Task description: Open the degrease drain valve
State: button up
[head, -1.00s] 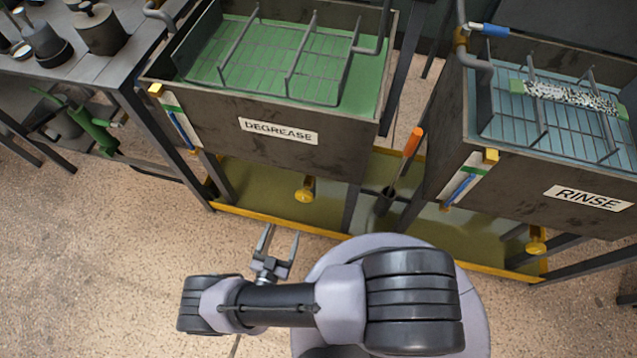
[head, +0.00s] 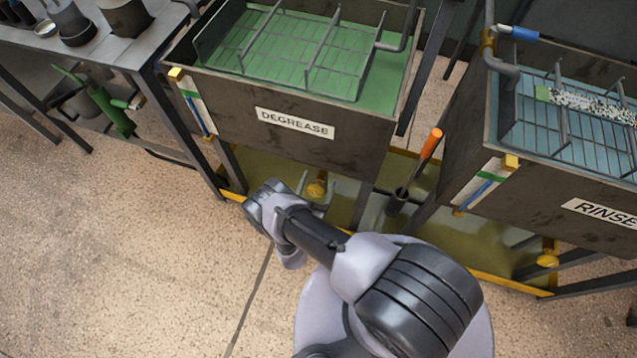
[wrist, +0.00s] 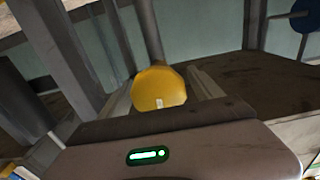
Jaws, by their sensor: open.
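The degrease tank (head: 230,105) stands at the top centre of the head view, with green liquid and a wire rack inside. Its drain valve is a yellow knob (head: 317,188) below the tank's front wall. The knob also shows close up in the wrist view (wrist: 158,86), with a small pale mark on it. My gripper (head: 316,192) is open at the knob, one finger to each side of it. In the wrist view the fingers flank the knob; contact cannot be told.
An orange-handled tool (head: 431,144) stands upright between the tanks. A yellow-edged tray (head: 355,200) lies underneath. A workbench (head: 110,45) is at left; the floor in front is clear.

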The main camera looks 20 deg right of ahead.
jog(key=shift+c, duration=0.2)
jog(key=c, duration=1.2)
jog(key=shift+c, duration=0.2)
